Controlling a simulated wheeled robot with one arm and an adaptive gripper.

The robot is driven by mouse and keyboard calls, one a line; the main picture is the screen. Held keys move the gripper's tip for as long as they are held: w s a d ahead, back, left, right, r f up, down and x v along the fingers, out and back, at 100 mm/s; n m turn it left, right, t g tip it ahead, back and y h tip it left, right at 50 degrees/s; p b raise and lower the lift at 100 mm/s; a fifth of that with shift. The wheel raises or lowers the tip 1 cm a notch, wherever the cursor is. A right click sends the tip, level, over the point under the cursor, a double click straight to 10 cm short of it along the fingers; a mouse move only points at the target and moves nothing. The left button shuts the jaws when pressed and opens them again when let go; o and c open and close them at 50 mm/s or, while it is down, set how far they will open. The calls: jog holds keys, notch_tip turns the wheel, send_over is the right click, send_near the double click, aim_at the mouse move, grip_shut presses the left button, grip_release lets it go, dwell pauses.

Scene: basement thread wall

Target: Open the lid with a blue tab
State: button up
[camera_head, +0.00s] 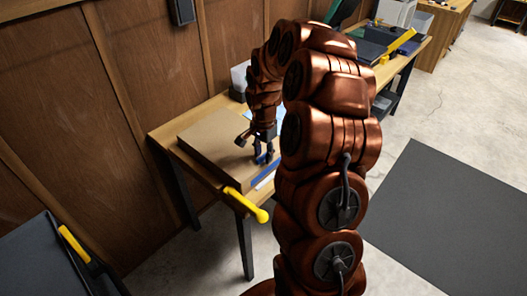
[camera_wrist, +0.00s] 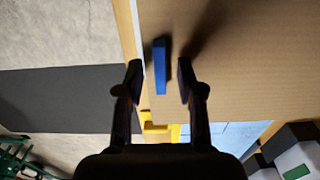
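The box lid is a flat brown cardboard surface (camera_head: 215,135) on the wooden workbench, closed as far as I can see. It fills much of the wrist view (camera_wrist: 240,50). The blue tab (camera_wrist: 160,65) is a short upright bar near the lid's edge in the wrist view. My gripper (camera_wrist: 160,68) is open, with one dark finger on each side of the tab and a gap on both sides. In the head view my gripper (camera_head: 263,157) is over the lid's right part, and the tab is hard to tell from the fingers there.
A yellow handle (camera_head: 246,204) sticks out at the bench's front edge. A blue strip (camera_head: 266,173) lies beside the box. A dark tray with a yellow handle (camera_head: 72,243) stands at lower left. A dark mat (camera_head: 450,215) covers open floor at right.

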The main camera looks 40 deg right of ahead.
jog(key=shift+f, duration=0.15)
jog(key=shift+c, duration=0.3)
grip_shut()
dwell(0.3)
